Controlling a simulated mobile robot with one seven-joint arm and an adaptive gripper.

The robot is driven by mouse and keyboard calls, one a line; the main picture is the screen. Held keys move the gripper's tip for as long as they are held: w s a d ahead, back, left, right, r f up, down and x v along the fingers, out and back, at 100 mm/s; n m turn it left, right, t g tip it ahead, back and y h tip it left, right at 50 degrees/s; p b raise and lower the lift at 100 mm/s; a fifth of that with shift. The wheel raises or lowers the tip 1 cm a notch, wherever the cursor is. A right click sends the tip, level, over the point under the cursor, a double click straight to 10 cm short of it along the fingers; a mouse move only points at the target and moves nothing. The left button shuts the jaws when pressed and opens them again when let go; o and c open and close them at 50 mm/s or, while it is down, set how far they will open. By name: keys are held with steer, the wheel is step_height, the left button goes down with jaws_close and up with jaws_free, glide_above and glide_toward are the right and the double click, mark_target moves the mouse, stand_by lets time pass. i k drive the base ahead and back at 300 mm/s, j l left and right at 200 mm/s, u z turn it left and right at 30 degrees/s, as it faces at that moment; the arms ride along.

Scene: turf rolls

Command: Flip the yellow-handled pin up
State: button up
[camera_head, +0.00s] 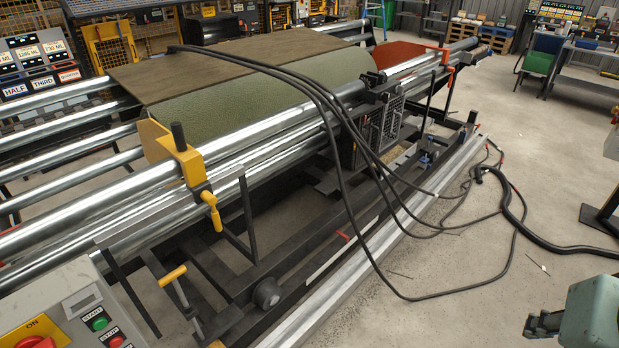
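A yellow-handled pin (173,275) shows low on the near side of the machine frame. Its yellow crossbar sits at a slant on top of a dark shaft. A second yellow handle (210,209) hangs down from the yellow clamp (180,158) on the chrome rails. I cannot tell for sure which one is the named pin. My gripper (537,325) is dark, at the end of my teal arm in the bottom right corner. It is far to the right of both yellow handles, above bare floor. Its fingers are small and I cannot tell whether they are apart.
Black hoses (345,190) drape over the machine and loop across the floor. A long metal rail (375,250) runs along the machine's near side. A control box (65,310) with start and stop buttons is at bottom left. The concrete floor (470,285) before my gripper is mostly open.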

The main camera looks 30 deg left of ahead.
mark_target(172, 277)
steer(key=u, duration=2.45)
